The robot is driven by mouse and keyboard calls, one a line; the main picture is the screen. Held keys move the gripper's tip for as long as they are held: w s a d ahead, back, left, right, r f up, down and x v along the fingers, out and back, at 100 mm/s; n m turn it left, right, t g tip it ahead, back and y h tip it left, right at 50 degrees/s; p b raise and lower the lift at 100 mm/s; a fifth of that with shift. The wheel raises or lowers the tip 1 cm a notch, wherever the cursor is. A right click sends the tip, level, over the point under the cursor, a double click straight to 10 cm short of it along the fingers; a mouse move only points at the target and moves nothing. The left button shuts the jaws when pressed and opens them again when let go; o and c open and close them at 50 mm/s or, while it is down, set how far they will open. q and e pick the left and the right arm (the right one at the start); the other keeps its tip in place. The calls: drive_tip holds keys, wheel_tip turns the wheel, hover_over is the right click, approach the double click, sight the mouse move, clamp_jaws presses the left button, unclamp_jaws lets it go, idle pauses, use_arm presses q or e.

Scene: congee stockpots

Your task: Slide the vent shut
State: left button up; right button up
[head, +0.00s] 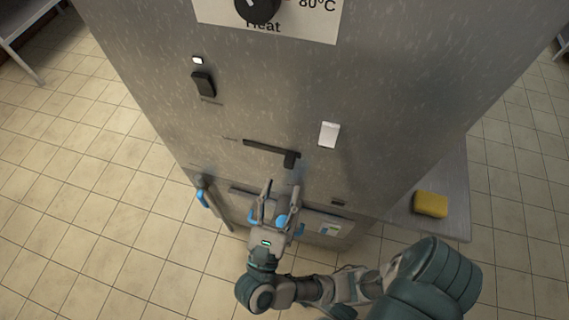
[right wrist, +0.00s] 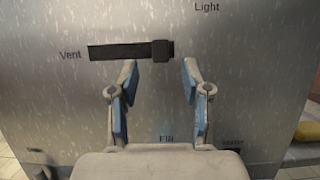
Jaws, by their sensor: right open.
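The vent slider is a dark horizontal slot (right wrist: 120,52) on the front of the steel cabinet, with the word "Vent" at its left. Its black knob (right wrist: 162,50) stands at the right end of the slot; in the head view the knob (head: 291,160) also sits at the right end. My right gripper (head: 281,189) is open and empty, just below the slider. In the right wrist view the gripper's fingertips (right wrist: 160,65) stand left and right of the knob's lower side; contact cannot be told. My left gripper is not in view.
The steel cabinet (head: 250,110) carries a heat dial (head: 257,8), a white switch (head: 329,134) and a black switch (head: 203,84). A blue-tipped handle (head: 203,198) sits low left. A yellow sponge (head: 431,204) lies on a grey shelf (head: 455,170) at right.

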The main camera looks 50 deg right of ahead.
sight(288, 167)
drive_tip(key=x, duration=0.5)
drive_tip(key=shift+w+d+r, duration=0.1)
drive_tip(key=shift+d, duration=0.2)
clamp_jaws()
